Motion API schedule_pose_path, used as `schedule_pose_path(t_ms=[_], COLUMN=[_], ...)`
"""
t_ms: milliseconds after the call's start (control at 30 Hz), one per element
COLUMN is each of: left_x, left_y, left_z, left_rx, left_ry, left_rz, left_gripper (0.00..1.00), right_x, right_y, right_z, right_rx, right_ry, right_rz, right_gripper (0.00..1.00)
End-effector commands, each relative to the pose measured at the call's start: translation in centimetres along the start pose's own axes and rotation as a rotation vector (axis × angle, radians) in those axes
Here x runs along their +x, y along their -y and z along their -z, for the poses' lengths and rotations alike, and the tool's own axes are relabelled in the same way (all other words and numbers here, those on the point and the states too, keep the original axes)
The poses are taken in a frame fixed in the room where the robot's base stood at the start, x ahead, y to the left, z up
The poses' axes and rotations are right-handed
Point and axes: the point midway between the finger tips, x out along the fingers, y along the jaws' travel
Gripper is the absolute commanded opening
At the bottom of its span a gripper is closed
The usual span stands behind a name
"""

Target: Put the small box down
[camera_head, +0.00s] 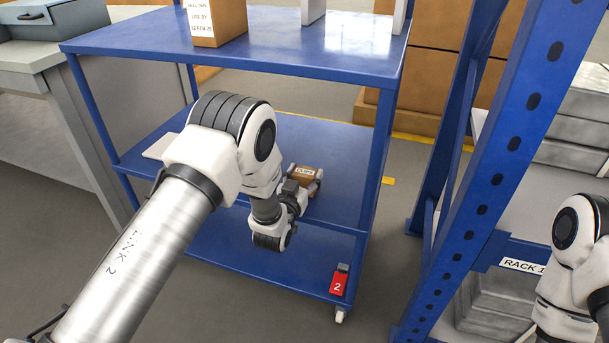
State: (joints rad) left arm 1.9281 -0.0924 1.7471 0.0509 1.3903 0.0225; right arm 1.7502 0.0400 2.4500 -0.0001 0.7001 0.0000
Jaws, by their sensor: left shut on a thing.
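The small box (303,174) is brown cardboard with a white label that seems to read "CLIPS". My left gripper (304,183) is shut on it, with one finger showing on each side. Box and gripper are at the middle shelf (338,167) of the blue cart, near its right part. I cannot tell whether the box touches the shelf. My right arm shows at the lower right edge, but its gripper is out of view.
The cart's top shelf (290,50) holds a larger cardboard box (214,20) and grey-white upright pieces. A blue rack post (500,150) stands right of the cart. A red tag marked 2 (339,283) is on the lower shelf. A grey bench stands left.

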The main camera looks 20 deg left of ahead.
Motion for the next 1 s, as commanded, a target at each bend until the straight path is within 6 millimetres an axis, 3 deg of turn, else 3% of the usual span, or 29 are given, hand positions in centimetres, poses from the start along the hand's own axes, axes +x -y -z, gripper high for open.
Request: schedule_pose_path(t_ms=[33, 100, 500, 667, 900, 1000], left_x=[0.0, 0.0, -0.2, -3.1, -9.4, -11.1], left_y=[0.0, 0.0, 0.0, 0.0, 0.0, 0.0], left_z=[-0.2, -0.1, 0.3, 0.4, 0.4, 0.3], left_rx=[0.0, 0.0, 0.0, 0.001, 0.0, 0.0], left_ry=[0.0, 0.0, 0.001, 0.005, 0.005, 0.003], left_rz=[0.0, 0.0, 0.0, -0.001, -0.002, -0.001], left_gripper=[0.67, 0.89, 0.89, 0.89, 0.89, 0.89], right_x=[0.1, 0.1, -0.3, -1.2, -2.5, -2.7], right_y=[0.0, 0.0, 0.0, 0.0, 0.0, 0.0], right_z=[0.0, 0.0, 0.0, 0.0, 0.0, 0.0], right_rx=[0.0, 0.0, 0.0, 0.0, 0.0, 0.0], right_ry=[0.0, 0.0, 0.0, 0.0, 0.0, 0.0], right_rz=[0.0, 0.0, 0.0, 0.0, 0.0, 0.0], right_gripper=[0.4, 0.4, 0.4, 0.4, 0.4, 0.4])
